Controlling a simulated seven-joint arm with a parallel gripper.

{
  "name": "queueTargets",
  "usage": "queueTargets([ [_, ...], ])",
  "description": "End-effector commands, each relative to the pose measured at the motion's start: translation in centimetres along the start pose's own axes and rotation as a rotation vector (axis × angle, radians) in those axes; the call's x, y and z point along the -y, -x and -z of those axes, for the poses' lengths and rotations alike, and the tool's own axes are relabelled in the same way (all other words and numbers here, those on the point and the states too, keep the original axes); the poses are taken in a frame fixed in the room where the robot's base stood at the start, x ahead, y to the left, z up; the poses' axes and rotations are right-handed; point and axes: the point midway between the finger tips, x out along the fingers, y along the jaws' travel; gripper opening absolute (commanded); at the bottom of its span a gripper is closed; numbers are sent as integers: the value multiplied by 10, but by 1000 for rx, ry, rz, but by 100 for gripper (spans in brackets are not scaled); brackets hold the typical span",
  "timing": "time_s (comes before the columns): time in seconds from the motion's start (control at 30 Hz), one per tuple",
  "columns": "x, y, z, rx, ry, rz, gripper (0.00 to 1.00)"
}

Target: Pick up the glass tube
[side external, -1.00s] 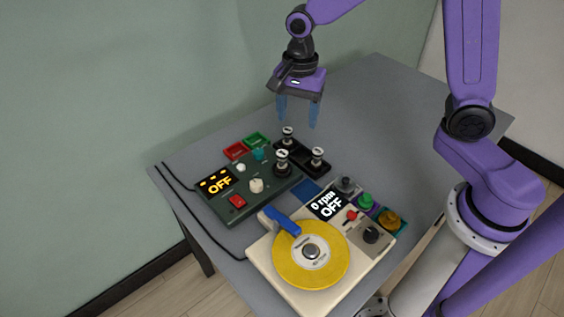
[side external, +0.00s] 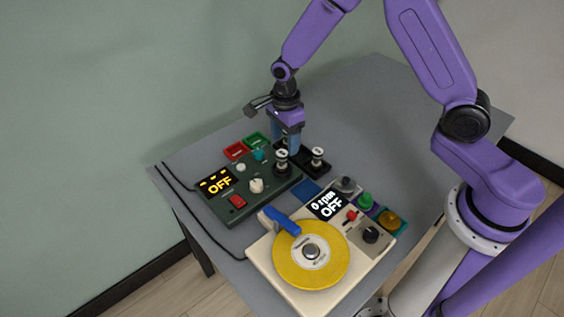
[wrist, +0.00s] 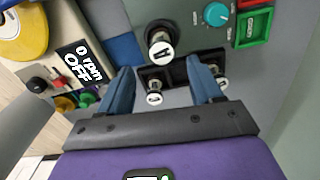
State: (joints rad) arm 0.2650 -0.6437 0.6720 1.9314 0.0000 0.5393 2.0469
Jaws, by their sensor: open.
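Several tube-like pieces with pale, lettered tops show; which is the glass tube, I cannot tell. One marked A (wrist: 162,50) stands at the edge of the dark green box, also in the side view (side external: 282,160). Another (wrist: 154,97) stands in the black rack (wrist: 180,78), also at right in the side view (side external: 317,154). A third (wrist: 221,82) at the rack's other end is partly hidden by a finger in the wrist view and hidden in the side view. My gripper (side external: 287,148) is open and empty above the rack, its blue fingers apart in the wrist view (wrist: 160,72).
The dark green box (side external: 238,190) reads OFF and has knobs. Red (side external: 236,151) and green (side external: 257,140) trays lie behind it. A cream machine (side external: 290,285) with a yellow disc (side external: 290,262) stands in front. The grey table (side external: 390,110) is clear at back right.

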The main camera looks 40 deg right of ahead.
Motion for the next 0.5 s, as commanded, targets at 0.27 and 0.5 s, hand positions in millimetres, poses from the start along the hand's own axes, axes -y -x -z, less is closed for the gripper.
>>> queueTargets([
  [0.27,0,-26,0,0,1,0,65],
  [0.5,1,-45,-3,-1,3,-2,65],
])
